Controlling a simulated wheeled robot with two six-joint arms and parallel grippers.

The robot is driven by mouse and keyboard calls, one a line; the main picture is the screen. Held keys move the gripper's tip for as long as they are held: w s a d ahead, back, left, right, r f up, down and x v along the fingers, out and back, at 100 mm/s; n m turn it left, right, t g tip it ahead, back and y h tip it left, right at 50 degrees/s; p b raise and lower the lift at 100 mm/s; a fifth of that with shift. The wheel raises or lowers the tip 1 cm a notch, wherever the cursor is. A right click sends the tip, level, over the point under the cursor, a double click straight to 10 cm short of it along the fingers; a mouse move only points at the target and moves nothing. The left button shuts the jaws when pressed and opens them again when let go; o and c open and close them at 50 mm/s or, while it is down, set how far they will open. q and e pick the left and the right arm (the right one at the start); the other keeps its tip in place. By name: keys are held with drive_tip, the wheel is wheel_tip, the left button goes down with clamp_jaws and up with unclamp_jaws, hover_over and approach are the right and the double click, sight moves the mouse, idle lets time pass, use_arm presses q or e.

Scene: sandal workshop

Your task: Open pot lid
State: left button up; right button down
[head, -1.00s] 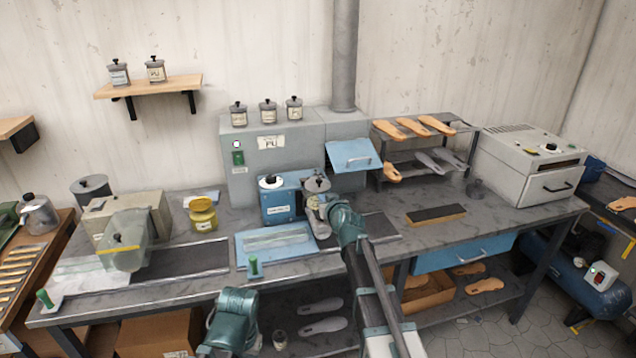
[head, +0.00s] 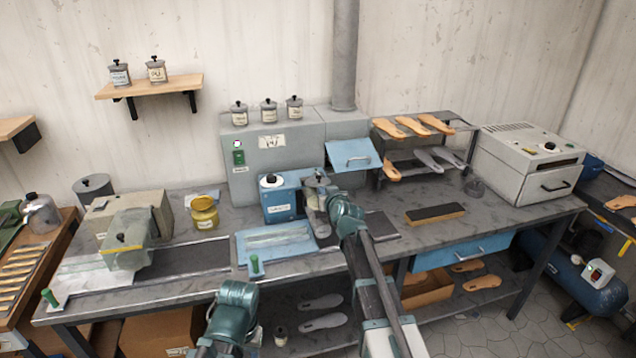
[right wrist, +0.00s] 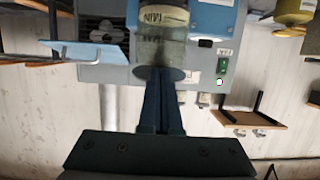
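A clear jar-like pot (right wrist: 160,48) with a cream label shows upside down at the top of the right wrist view. Its round grey lid (right wrist: 138,74) lies across my right gripper's (right wrist: 160,76) fingertips. The fingers are close together at the middle of the lid and hide its knob. I cannot tell whether the lid still touches the pot. In the head view the grey lid (head: 316,180) shows beside the blue box, and my right gripper (head: 320,198) partly covers the pot. My left arm shows at the bottom, but its fingers are not visible.
The blue box (head: 281,200) stands left of the pot. A yellow pot (head: 204,215) is further left. A sole rack (head: 395,150) and a dark brush-like block (head: 436,214) are to the right. The bench is clear around the block.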

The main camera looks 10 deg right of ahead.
sight(319, 176)
drive_tip(key=shift+w+r+p, duration=0.65)
drive_tip(key=shift+w+r, duration=0.05)
drive_tip(key=shift+r, duration=0.1)
drive_tip(key=shift+w+r, duration=0.1)
drive_tip(key=shift+w+a+r+p, duration=0.1)
drive_tip(key=shift+w+r+p, duration=0.9)
drive_tip(key=shift+w, duration=0.35)
drive_tip(key=shift+w+r+p, duration=0.25)
drive_tip(key=shift+w+p, duration=0.1)
drive_tip(key=shift+w, duration=0.35)
drive_tip(key=shift+w+r+p, duration=0.25)
drive_tip(key=shift+w+p, duration=0.05)
drive_tip(key=shift+w, duration=0.35)
